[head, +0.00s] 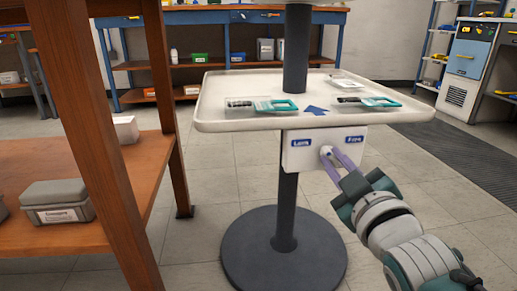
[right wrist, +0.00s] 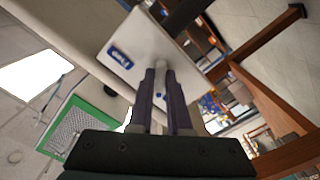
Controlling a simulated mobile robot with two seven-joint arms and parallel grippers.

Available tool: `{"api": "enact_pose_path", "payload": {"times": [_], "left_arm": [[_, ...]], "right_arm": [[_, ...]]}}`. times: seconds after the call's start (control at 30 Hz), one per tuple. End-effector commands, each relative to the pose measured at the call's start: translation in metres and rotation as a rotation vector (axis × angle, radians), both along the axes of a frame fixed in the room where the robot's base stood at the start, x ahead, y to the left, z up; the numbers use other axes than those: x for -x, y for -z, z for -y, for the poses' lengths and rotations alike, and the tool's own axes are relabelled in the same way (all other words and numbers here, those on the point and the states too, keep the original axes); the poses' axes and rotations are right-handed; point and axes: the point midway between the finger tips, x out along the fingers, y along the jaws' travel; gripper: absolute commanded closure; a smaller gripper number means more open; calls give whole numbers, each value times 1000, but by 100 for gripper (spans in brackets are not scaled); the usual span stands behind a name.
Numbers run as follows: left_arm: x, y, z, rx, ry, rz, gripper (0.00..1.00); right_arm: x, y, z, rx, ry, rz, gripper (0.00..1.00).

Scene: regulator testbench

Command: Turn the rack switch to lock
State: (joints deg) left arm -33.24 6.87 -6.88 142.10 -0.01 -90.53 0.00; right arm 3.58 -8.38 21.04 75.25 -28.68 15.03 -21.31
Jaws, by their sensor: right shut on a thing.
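The rack switch is a white box (head: 300,160) under the front of the rack's tray. It has a blue label at its left (head: 299,141) that seems to read "Lock" and one at its right (head: 354,139) that seems to read "Free". A small light knob (head: 326,151) sticks out of its front between the labels. My right gripper (head: 337,158) comes from the lower right and its purple fingers are shut on the knob. In the right wrist view, the box (right wrist: 146,36) fills the upper middle, with the knob (right wrist: 161,66) between the fingertips. The knob's exact angle is hidden. My left gripper is out of view.
The tray (head: 225,123) carries two teal-handled packs (head: 285,105) (head: 380,102) and a blue arrow mark. Its dark post stands on a round base (head: 283,260). A wooden shelf (head: 60,235) with a grey box (head: 57,202) stands close at the left. The floor right of the base is open.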

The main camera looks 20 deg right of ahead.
Motion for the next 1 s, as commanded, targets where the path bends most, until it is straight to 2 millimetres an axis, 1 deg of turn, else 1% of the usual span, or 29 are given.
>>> {"api": "enact_pose_path", "payload": {"times": [0.3,0.77,0.8,1.0], "left_arm": [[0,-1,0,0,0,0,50],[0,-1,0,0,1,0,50],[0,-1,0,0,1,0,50],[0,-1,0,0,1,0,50]], "right_arm": [[0,-1,0,90,-1,-19,100],[0,-1,0,104,-1,-23,100],[0,-1,0,104,-1,-23,82],[0,-1,0,101,-1,-24,59]]}}
